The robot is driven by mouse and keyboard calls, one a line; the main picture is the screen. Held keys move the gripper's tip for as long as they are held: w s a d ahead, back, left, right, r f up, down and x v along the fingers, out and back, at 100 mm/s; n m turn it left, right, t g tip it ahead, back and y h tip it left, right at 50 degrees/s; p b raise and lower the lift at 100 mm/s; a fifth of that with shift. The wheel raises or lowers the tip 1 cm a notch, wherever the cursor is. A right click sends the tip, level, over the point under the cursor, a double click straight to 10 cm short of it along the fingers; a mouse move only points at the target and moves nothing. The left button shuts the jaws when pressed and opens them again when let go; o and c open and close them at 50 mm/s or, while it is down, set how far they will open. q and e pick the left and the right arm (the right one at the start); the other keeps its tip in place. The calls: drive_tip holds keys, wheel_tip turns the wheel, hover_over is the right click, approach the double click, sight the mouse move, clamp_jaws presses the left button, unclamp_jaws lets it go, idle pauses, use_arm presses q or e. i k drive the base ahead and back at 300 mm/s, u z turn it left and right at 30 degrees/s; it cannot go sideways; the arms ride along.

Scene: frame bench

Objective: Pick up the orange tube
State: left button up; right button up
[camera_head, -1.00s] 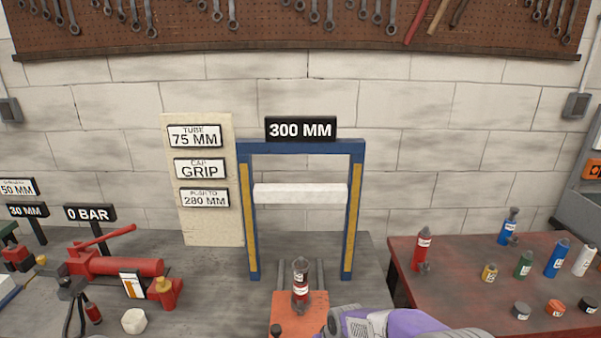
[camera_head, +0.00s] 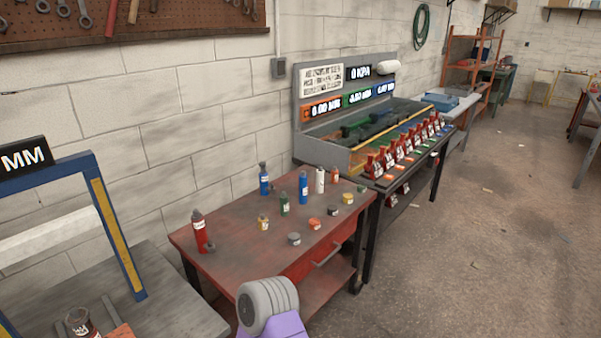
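An orange tube (camera_head: 335,175) with a pale label stands upright at the back right of the red table (camera_head: 215,262), right of the white tube (camera_head: 320,181). It looks small from here. A purple and grey part of my own arm shows at the bottom of the view, in front of the red table and well apart from the orange tube. Neither of my grippers is in view.
Low caps, one orange (camera_head: 314,223), lie in front. A blue frame (camera_head: 118,240) stands left; open floor lies right.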

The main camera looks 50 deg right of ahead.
sight(333, 179)
drive_tip(key=z, duration=1.95)
drive_tip(key=k, duration=0.1)
drive_tip(key=z, duration=0.1)
